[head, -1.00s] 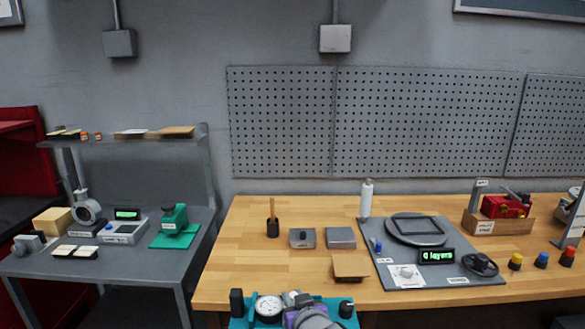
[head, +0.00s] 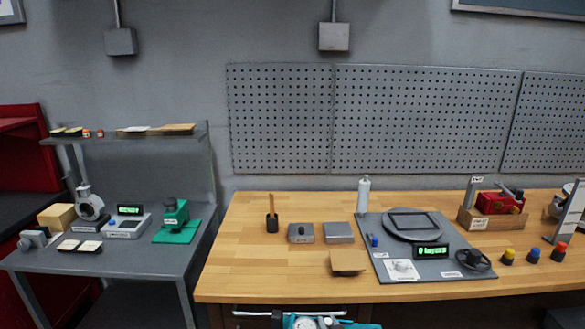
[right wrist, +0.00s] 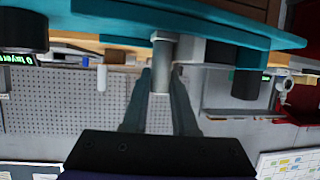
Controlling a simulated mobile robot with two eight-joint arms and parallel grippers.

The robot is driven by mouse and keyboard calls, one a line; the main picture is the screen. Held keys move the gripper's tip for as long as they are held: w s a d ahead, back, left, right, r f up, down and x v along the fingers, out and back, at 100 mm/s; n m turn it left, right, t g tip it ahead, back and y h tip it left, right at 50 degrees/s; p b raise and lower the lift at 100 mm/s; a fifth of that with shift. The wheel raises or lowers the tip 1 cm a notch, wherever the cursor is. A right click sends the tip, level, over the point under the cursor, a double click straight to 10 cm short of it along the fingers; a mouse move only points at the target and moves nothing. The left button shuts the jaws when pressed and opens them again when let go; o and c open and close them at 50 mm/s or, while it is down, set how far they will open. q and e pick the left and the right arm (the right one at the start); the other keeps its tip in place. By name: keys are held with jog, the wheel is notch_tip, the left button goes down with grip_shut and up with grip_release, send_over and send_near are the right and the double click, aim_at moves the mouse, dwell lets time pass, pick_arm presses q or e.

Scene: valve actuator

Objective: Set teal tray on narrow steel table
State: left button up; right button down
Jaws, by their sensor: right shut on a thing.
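The teal tray (right wrist: 225,25) spans the top of the right wrist view, which is upside down. Dark round parts stand on it. My right gripper (right wrist: 161,85) is shut on a short grey metal post of the tray. In the head view only a sliver of the tray (head: 352,325) shows at the bottom edge, in front of the wooden bench, with a white dial on it. The narrow steel table (head: 150,260) stands at the left with a raised shelf. My left gripper is not in view.
The steel table holds a green press (head: 173,222), a scale (head: 126,228), a wooden block (head: 57,217) and pale pads; its front right top is clear. The wooden bench (head: 250,285) carries a grey mat (head: 450,268) and small blocks. A red cabinet (head: 28,165) stands far left.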

jog(key=shift+m+h, duration=0.7)
jog(key=shift+h, duration=0.1)
jog(key=s+d+f, duration=0.1)
jog(key=d+f, duration=0.1)
jog(key=s+d+f+p, duration=0.1)
jog(key=d+f, duration=0.1)
jog(key=d, duration=0.1)
jog(key=s+d+f, duration=0.1)
jog(key=d+f, duration=0.1)
jog(key=d, duration=0.1)
jog(key=shift+s+p, duration=0.2)
jog(key=shift+p, duration=0.1)
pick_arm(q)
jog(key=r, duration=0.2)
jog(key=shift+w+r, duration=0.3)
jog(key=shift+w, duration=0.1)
pick_arm(e)
jog(key=shift+s+d+f, duration=0.15)
jog(key=shift+s+d, duration=0.2)
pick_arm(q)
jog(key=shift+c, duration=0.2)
pick_arm(e)
jog(key=shift+s, duration=0.45)
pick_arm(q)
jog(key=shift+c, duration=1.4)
pick_arm(e)
jog(key=shift+s, duration=0.3)
